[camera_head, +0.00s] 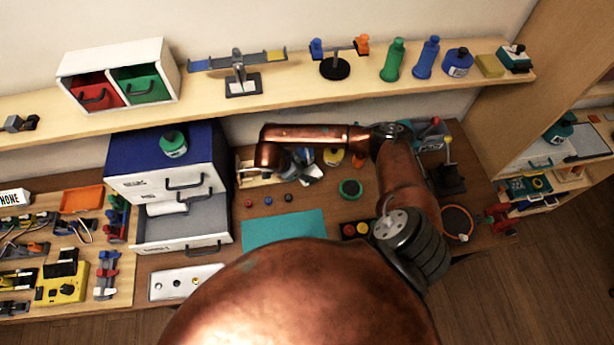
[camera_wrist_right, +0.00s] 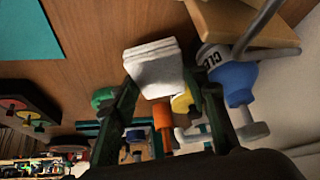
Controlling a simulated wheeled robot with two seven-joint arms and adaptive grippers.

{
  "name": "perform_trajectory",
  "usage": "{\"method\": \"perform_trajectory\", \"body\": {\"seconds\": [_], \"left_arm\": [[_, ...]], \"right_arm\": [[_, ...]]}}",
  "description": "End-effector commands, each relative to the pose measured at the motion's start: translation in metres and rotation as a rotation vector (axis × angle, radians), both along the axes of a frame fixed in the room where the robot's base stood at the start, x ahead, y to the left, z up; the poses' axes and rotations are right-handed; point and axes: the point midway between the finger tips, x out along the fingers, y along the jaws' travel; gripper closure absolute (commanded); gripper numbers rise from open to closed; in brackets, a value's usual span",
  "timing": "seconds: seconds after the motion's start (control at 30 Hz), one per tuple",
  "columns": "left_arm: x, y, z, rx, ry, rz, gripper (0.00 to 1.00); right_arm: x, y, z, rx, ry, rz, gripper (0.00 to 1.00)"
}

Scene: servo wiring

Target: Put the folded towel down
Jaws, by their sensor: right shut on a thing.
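The folded towel (camera_wrist_right: 153,64) is a white, layered pad in the right wrist view. My right gripper (camera_wrist_right: 160,88) is shut on it, with one dark finger on each side. The wooden table surface shows behind the towel; I cannot tell whether they touch. In the head view my right arm bends over the table and its hand end is near the small items right of the drawer cabinet. My left gripper is not in view.
A teal mat (camera_head: 285,230) lies bare on the table. A drawer cabinet (camera_head: 165,180) stands left with its lower drawer open. A blue and white bottle (camera_wrist_right: 238,82) is close beside the towel. A shelf (camera_head: 300,100) runs along the back.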

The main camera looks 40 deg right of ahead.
Motion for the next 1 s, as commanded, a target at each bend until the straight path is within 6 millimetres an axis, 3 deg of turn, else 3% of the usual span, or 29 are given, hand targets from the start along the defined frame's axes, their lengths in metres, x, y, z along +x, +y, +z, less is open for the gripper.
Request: {"method": "perform_trajectory", "body": {"seconds": [0.27, 0.63, 0.67, 0.9, 1.0], "left_arm": [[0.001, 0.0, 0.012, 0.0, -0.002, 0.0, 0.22], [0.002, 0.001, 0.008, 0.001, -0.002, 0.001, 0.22], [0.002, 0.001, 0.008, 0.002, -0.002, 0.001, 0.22], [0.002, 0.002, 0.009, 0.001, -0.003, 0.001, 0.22], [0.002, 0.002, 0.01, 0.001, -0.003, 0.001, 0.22]], "right_arm": [[0.003, -0.001, -0.032, 0.001, 0.002, -0.001, 0.75], [0.003, -0.002, -0.038, -0.001, 0.0, 0.0, 0.75], [0.003, -0.002, -0.038, 0.0, 0.0, 0.0, 0.58], [0.003, -0.001, -0.037, 0.0, -0.001, -0.001, 0.42], [0.003, -0.002, -0.037, 0.0, -0.001, -0.001, 0.41]]}}
